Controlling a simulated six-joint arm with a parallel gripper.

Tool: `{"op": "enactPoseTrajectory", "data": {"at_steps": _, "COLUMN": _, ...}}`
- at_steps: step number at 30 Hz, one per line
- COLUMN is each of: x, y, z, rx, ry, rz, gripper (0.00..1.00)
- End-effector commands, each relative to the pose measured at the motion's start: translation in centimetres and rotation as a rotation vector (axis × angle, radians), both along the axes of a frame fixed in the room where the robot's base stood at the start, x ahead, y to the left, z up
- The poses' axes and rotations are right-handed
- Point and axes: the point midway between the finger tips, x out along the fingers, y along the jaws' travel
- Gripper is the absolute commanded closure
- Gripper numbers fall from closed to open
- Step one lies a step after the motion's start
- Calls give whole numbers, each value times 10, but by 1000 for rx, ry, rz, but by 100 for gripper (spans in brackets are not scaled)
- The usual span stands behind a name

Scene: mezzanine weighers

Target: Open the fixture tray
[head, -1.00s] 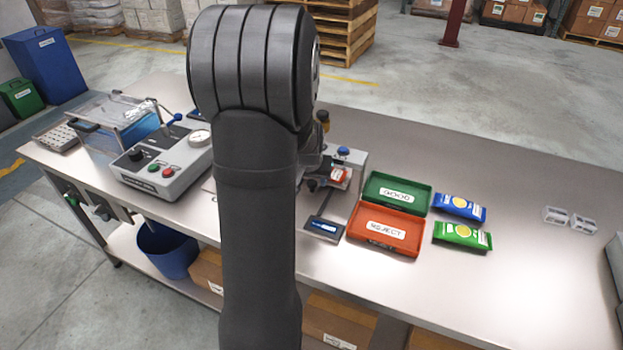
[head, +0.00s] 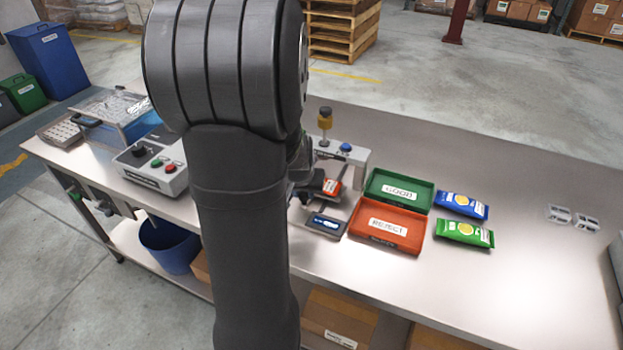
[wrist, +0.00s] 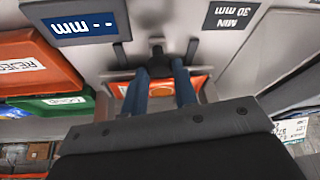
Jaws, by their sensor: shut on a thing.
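The measuring fixture (head: 352,156) is a grey unit on the bench, with a blue-topped knob and a small mm display (head: 325,223) in front. Its tray (wrist: 208,88) carries an orange packet (head: 333,187), which also shows between my fingers in the wrist view (wrist: 172,86). My gripper (wrist: 158,62) is shut on a small dark handle (wrist: 157,47) at the tray's edge. In the head view my arm hides the gripper's fingers and the left part of the fixture.
The green GOOD tray (head: 424,192) and red REJECT tray (head: 415,242) stand right of the fixture. Blue (head: 461,205) and green (head: 464,233) packets lie beyond them. A grey control box (head: 150,178) stands left of my arm. The bench's right side has free room.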

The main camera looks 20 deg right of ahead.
Motion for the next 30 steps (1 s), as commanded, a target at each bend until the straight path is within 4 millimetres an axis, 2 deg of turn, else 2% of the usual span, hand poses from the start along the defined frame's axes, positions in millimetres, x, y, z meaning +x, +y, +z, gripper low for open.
{"op": "enactPoseTrajectory", "data": {"at_steps": 3, "x": -16, "y": 17, "z": 1, "rx": -1, "ry": -2, "rz": 2, "gripper": 100}}
{"op": "enactPoseTrajectory", "data": {"at_steps": 6, "x": -24, "y": 24, "z": 1, "rx": -1, "ry": -3, "rz": 1, "gripper": 100}}
{"op": "enactPoseTrajectory", "data": {"at_steps": 17, "x": -27, "y": 27, "z": 0, "rx": -2, "ry": -3, "rz": 0, "gripper": 100}}
{"op": "enactPoseTrajectory", "data": {"at_steps": 18, "x": -27, "y": 27, "z": 1, "rx": -2, "ry": -3, "rz": 0, "gripper": 68}}
{"op": "enactPoseTrajectory", "data": {"at_steps": 21, "x": -27, "y": 27, "z": 0, "rx": -2, "ry": -3, "rz": 0, "gripper": 52}}
{"op": "enactPoseTrajectory", "data": {"at_steps": 30, "x": -27, "y": 27, "z": 1, "rx": -1, "ry": -2, "rz": 0, "gripper": 52}}
